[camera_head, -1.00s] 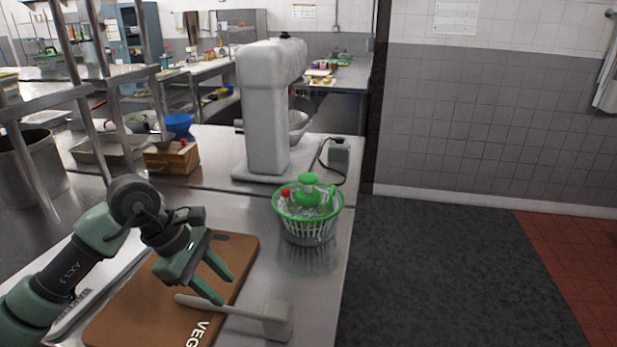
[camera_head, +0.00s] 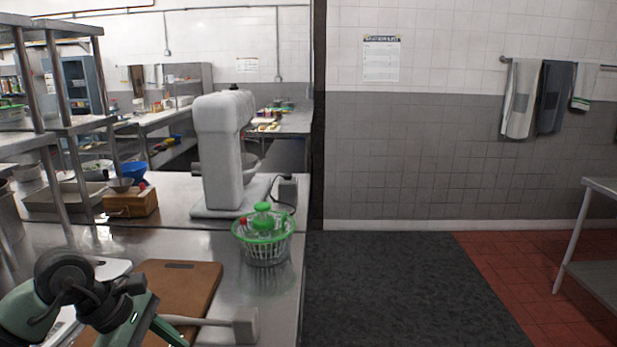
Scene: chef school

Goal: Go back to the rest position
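My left gripper (camera_head: 160,342) is at the bottom left of the head view, over the near part of the brown cutting board (camera_head: 190,277). Its green fingers are spread apart with nothing seen between them, though the tips reach the bottom edge of the picture. A pale grey mallet (camera_head: 245,325) lies with its head on the steel counter and its handle running left across the board, behind my fingers. My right gripper is not in view.
A green and white salad spinner basket (camera_head: 264,243) stands near the counter's right edge. Behind it is a white stand mixer (camera_head: 219,155). A wooden box (camera_head: 131,203) sits further left. Dark floor (camera_head: 400,285) to the right is clear. A steel table (camera_head: 598,240) stands at far right.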

